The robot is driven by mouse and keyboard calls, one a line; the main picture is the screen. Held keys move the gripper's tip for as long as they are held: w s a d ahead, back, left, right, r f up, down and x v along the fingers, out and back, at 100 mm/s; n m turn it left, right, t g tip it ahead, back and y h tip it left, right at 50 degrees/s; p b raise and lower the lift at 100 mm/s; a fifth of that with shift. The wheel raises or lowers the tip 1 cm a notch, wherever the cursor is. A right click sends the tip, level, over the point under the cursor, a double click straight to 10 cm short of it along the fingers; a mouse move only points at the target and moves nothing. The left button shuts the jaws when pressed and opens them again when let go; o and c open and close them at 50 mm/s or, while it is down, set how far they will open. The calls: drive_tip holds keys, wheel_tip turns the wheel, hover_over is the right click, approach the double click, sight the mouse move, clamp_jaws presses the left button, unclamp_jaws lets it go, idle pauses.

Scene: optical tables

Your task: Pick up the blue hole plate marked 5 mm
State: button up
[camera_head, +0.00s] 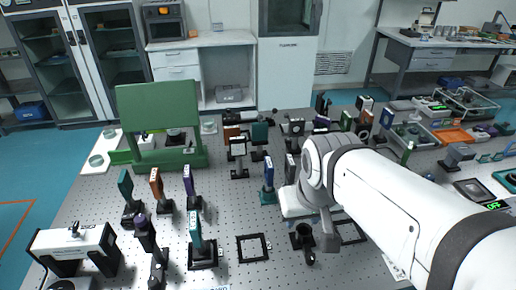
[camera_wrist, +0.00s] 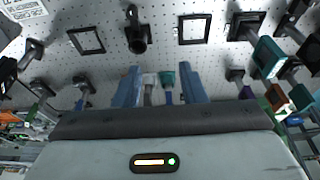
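In the head view my arm covers much of the gripper's area.
A grey upright piece (camera_head: 290,168) stands close right of the blue plate. Black square frames (camera_head: 253,247) and a dark round holder (camera_head: 303,237) sit in front. Purple (camera_head: 193,187) and teal (camera_head: 195,230) plates stand left. A green stand (camera_head: 160,110) rises at back left.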

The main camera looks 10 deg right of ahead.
drive_tip(key=shift+o, duration=0.4)
drive_tip(key=shift+w, duration=0.2)
drive_tip(key=t+b, duration=0.1)
approach(269, 167)
drive_tip(key=x, duration=0.7)
drive_tip(key=shift+w, duration=0.1)
drive_tip(key=shift+w+d+p+x, duration=0.15)
drive_tip(key=shift+p+x, duration=0.25)
drive_tip(key=shift+x, duration=1.45)
drive_tip(key=shift+w+d+p+x, duration=0.1)
drive_tip(key=shift+p+x, duration=0.25)
drive_tip(key=shift+x, duration=1.55)
drive_tip(key=shift+r, duration=0.1)
drive_tip(key=shift+c, duration=0.4)
clamp_jaws()
